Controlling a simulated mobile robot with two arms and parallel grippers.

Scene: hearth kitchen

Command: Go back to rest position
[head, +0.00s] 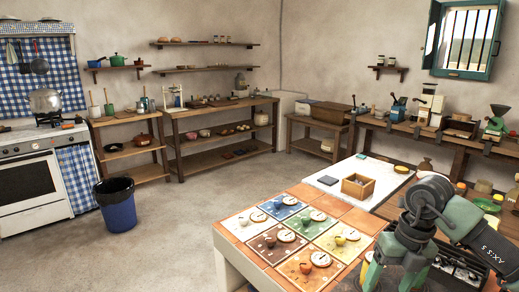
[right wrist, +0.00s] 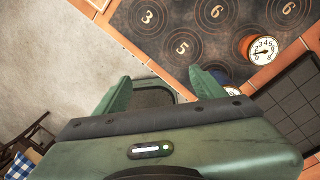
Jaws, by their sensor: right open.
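My right arm reaches in from the right edge of the head view and bends down over the near right corner of the tiled table (head: 228,241). In the right wrist view my right gripper (right wrist: 158,88) points over the table's edge with its two green fingers spread apart. Nothing is held between them. A dark panel shows just beyond the gap, partly hidden by the gripper body. My left gripper is in neither view.
Coloured cards with dials and small pots lie on the table, with a wooden box (head: 357,187) behind. In the wrist view a numbered dark mat (right wrist: 170,28), an orange dial pot (right wrist: 258,47) and a dark tray (right wrist: 296,110) lie near the gripper. Open floor (head: 160,240) lies left.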

